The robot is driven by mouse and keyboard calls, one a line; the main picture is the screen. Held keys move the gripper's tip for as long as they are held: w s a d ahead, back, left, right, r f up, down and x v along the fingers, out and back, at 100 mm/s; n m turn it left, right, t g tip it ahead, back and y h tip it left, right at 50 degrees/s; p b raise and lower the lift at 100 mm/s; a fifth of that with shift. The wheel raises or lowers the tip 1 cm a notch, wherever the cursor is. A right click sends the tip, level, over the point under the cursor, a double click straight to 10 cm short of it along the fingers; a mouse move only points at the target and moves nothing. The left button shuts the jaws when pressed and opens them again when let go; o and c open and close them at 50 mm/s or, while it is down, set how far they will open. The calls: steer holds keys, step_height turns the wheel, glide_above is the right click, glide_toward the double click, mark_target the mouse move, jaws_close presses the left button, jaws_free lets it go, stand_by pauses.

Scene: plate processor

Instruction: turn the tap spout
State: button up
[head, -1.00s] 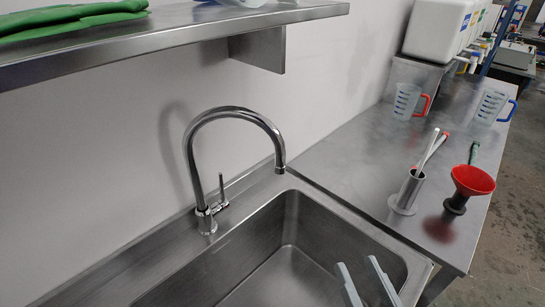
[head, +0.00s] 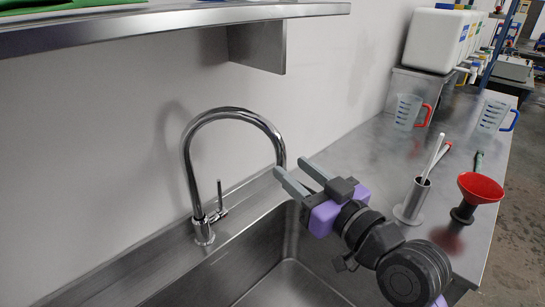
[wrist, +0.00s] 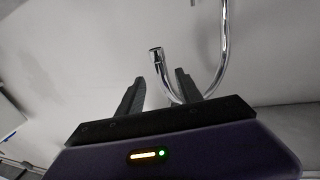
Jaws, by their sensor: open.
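The chrome tap spout (head: 232,110) is a tall hooked pipe rising from the back rim of the sink, its outlet end bent down to the right. The tap's small upright lever (head: 220,194) stands beside its base. My gripper (head: 291,168) is open and empty over the sink, its two grey fingers pointing at the outlet end. In the wrist view the spout (wrist: 161,75) appears upside down, its outlet end lined up between my gripper's fingers (wrist: 159,75). I cannot tell whether either finger touches it.
The steel sink (head: 245,265) lies below. A steel shelf (head: 170,22) hangs above on the wall.

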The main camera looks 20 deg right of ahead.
steer(key=shift+w+a+f, duration=0.1)
steer(key=shift+a+f, duration=0.05)
steer(key=shift+f, duration=0.1)
steer(key=p+x, duration=0.1)
steer(key=x, duration=0.6)
steer(key=shift+w+p, duration=0.3)
steer(key=shift+f, duration=0.1)
jaws_close()
stand_by(0.9)
